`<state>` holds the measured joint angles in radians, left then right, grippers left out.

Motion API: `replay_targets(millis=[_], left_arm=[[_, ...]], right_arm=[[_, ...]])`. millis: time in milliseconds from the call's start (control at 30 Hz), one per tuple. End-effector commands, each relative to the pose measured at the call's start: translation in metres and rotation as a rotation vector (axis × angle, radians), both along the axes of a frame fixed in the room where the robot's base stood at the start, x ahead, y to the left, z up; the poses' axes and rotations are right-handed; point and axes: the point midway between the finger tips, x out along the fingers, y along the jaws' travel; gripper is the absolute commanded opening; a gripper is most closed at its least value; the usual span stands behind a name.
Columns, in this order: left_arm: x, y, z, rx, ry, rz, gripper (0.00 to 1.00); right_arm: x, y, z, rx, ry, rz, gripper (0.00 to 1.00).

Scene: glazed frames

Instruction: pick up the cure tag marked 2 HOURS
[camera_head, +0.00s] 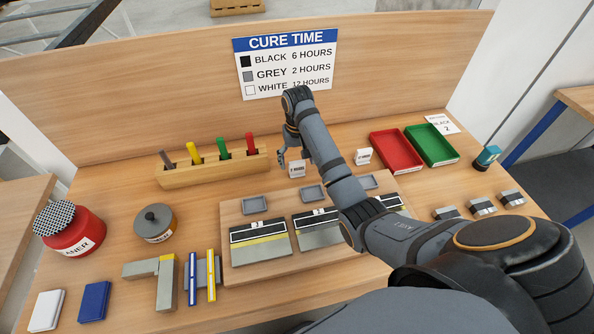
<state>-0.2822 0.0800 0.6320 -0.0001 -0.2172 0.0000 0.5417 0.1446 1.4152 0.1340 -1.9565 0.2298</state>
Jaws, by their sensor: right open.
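Two small white cure tags stand on the bench: one tag (297,170) just below my right gripper, and another tag (363,156) to its right. Their print is too small to read for certain. My right gripper (291,158) is open and empty, just above and behind the left tag, apart from it as far as I can tell. My right arm crosses the middle of the bench and may hide another tag. My left gripper is out of view.
A wall sign (288,65) lists black 6, grey 2, white 12 hours. A wooden rack (215,168) holds coloured tubes. Glazed frames lie on a board (240,208). Red (397,152) and green (432,146) trays stand right; a red cleaner pot (75,232) stands left.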

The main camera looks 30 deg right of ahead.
Motion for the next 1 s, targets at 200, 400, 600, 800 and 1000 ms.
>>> replay_targets(millis=[200, 400, 600, 800, 1000], left_arm=[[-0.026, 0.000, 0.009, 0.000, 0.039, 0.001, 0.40], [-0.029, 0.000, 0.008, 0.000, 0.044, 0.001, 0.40], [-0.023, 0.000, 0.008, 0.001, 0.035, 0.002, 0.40], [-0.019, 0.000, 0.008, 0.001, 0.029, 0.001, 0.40], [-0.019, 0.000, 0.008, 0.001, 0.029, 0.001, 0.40]], right_arm=[[0.001, 0.001, -0.030, 0.000, 0.003, 0.000, 0.77], [0.001, 0.001, -0.034, -0.001, 0.001, 0.000, 0.77], [0.001, 0.001, -0.034, 0.000, 0.002, 0.000, 0.57], [0.001, 0.001, -0.034, 0.000, 0.002, 0.000, 0.30], [0.001, 0.001, -0.034, 0.000, 0.002, 0.000, 0.28]])
